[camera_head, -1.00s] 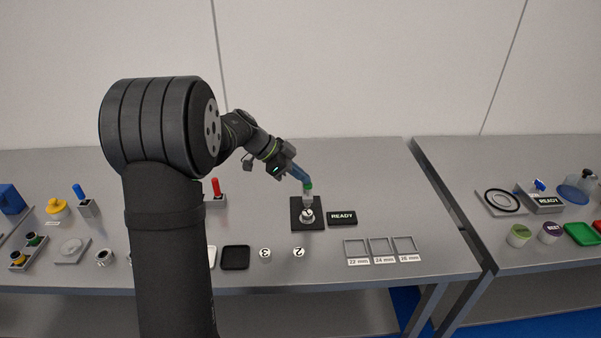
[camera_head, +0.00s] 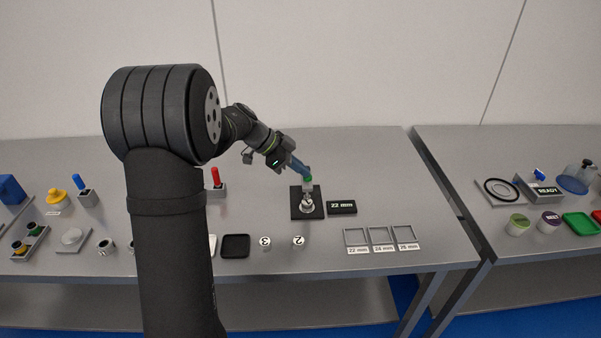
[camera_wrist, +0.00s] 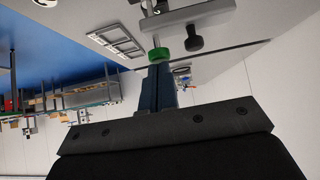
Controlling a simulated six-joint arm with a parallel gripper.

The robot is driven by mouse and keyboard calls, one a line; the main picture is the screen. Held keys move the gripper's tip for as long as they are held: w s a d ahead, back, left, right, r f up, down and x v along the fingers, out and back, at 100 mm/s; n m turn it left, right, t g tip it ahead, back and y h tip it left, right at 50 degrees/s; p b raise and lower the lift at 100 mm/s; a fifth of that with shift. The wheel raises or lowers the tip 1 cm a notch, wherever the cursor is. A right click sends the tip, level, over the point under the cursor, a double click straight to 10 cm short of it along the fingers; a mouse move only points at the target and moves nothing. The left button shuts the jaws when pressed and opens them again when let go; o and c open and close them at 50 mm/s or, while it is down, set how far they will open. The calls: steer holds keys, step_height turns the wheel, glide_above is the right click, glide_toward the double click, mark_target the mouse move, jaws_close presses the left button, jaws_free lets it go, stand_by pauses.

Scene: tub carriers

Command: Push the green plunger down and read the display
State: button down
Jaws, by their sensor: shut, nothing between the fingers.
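The green plunger (camera_head: 308,179) stands on a gauge with a black square base (camera_head: 298,213) on the middle bench. A small silver-white piece shows at the foot of the gauge. The black display (camera_head: 342,207) to its right reads "22 mm". My gripper (camera_head: 304,173) is shut with nothing held, its fingertips at the plunger's green top. In the wrist view, the closed fingers (camera_wrist: 158,68) end at the green plunger (camera_wrist: 158,54); they seem to touch it. The fingers partly hide the plunger's top.
Three small trays (camera_head: 382,248) labelled in mm lie right of the gauge, in front. A black tray (camera_head: 235,246) and two numbered pieces (camera_head: 298,240) lie in front left. A red-handled lever (camera_head: 216,178) stands behind. The bench right of the display is clear.

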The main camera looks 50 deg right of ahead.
steer(key=d+r+v, duration=0.1)
steer(key=v, duration=1)
steer(key=shift+s+a+r, duration=0.2)
steer(key=shift+r, duration=0.1)
